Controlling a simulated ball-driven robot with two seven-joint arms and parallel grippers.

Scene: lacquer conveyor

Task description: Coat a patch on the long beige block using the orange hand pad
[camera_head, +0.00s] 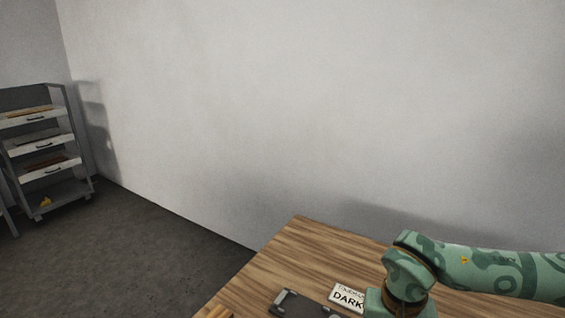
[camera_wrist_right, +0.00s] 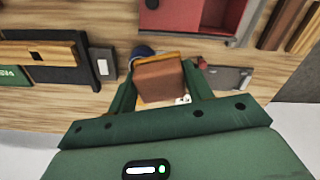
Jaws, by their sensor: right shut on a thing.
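In the right wrist view, my right gripper (camera_wrist_right: 159,84) is shut on a brown-and-orange pad (camera_wrist_right: 160,79), with its green fingers on either side of it. The pad is held over the wooden table; I cannot tell whether it touches anything beneath. A long tan block (camera_wrist_right: 30,51) lies at the left of this view against a dark holder (camera_wrist_right: 72,74), apart from the pad. I cannot be sure that it is the long beige block. In the head view, only my right arm shows, and its gripper is out of frame. My left gripper is in neither view.
A red box (camera_wrist_right: 187,17) stands beyond the pad, with a grey plate (camera_wrist_right: 231,78) nearby. Dark wooden strips (camera_wrist_right: 284,24) lie at the upper right. The head view shows a "DARK" label (camera_head: 345,297) and dark holder (camera_head: 300,304) on the table (camera_head: 290,250), and a drawer cart (camera_head: 42,150).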

